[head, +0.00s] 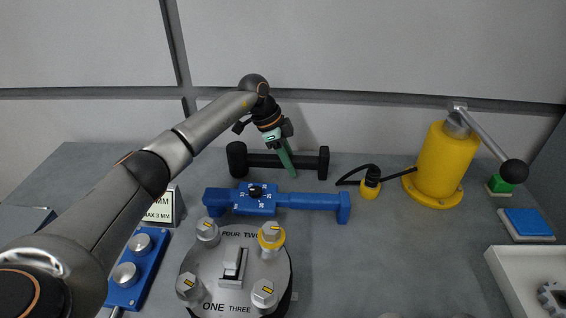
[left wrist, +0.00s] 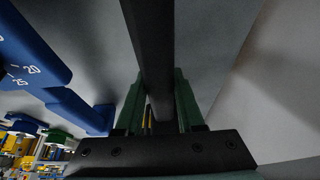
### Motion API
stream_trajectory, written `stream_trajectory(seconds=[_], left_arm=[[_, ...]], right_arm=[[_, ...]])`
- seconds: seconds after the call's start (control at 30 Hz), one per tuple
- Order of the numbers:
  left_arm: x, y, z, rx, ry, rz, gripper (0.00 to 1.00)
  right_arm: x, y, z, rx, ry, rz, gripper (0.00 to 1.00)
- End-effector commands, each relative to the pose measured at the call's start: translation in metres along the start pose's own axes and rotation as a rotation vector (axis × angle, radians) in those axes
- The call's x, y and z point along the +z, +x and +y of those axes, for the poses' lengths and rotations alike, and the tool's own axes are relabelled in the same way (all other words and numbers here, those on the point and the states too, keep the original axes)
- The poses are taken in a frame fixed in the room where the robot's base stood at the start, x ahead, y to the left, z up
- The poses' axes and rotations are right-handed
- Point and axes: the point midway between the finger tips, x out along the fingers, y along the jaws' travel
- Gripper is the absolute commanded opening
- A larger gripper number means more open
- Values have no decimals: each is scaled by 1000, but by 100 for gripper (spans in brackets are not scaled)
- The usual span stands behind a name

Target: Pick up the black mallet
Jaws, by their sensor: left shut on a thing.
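The black mallet (head: 262,160) lies at the back of the grey table, near the wall, long side across the picture, with a thick block at each end. My left gripper (head: 287,160) reaches it from above, its green fingers at the bar between the blocks. In the left wrist view, the dark bar of the mallet (left wrist: 148,45) runs between the two green fingers of the left gripper (left wrist: 160,108), which is shut on it. I cannot tell whether the mallet is off the table. My right gripper is not in view.
A blue gauge bar (head: 300,200) lies just in front of the mallet. A round dial plate (head: 235,290) with knobs is nearer. A yellow lever post (head: 440,165) and a small yellow corded piece (head: 370,185) stand to the right. The table's middle right is clear.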

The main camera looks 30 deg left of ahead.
Motion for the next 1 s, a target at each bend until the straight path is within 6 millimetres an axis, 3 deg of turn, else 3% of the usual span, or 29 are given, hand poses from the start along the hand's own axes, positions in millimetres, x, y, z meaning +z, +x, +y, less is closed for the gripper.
stream_trajectory(seconds=[0.2,0.37,0.63,1.0], left_arm=[[-12,-27,-1,-5,3,4,0],[-18,-42,15,-4,5,1,0],[-35,-83,52,-6,6,2,0],[-45,-103,109,-3,4,2,0]], right_arm=[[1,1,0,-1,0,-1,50],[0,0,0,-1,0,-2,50],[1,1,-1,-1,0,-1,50],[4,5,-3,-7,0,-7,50]])
